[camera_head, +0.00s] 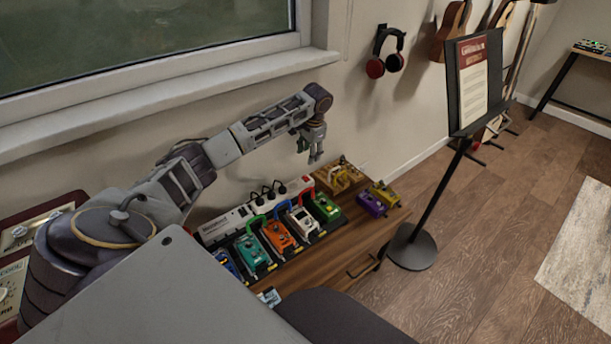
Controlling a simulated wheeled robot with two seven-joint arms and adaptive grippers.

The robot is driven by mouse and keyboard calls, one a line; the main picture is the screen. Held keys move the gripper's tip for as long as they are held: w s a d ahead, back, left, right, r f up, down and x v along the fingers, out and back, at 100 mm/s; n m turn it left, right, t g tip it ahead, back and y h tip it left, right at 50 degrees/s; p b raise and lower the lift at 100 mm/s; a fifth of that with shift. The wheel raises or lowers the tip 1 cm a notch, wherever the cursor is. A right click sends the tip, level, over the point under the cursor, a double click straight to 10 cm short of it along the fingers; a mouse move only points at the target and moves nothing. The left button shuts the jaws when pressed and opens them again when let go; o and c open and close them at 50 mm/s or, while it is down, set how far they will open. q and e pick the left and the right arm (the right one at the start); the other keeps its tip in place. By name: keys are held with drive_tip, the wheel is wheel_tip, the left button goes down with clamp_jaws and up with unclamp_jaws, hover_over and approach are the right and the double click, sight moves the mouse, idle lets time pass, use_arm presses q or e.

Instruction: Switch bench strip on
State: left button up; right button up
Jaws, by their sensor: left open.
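The white bench power strip (237,219) lies along the back of the wooden bench, against the wall, with several black plugs in it. A small red switch (306,179) shows at its right end; whether it is on or off is too small to tell. My left arm reaches in from the left over the strip. My left gripper (315,160) points down above the strip's right end, apart from it, open and empty. My right gripper is not in view.
Several guitar pedals, among them a green one (326,207) and an orange one (279,236), stand in a row in front of the strip. A yellow-brown object (343,174) sits right of the switch. A music stand (470,90) stands to the right.

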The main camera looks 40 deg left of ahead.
sight(305, 177)
use_arm(q)
drive_tip(key=f, duration=0.3)
drive_tip(key=a+f+b, duration=0.1)
drive_tip(key=f, duration=0.3)
drive_tip(key=f+b, duration=0.1)
drive_tip(key=f, duration=0.3)
drive_tip(key=shift+w+a, duration=0.2)
drive_tip(key=shift+a, duration=0.15)
drive_tip(key=shift+w+a+f+b, duration=0.15)
drive_tip(key=shift+f+b, duration=0.3)
drive_tip(key=shift+f, duration=0.55)
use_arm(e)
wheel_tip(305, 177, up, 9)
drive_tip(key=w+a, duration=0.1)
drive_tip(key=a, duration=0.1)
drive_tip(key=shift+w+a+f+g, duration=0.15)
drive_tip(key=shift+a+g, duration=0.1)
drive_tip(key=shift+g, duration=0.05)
use_arm(q)
drive_tip(key=c, duration=1)
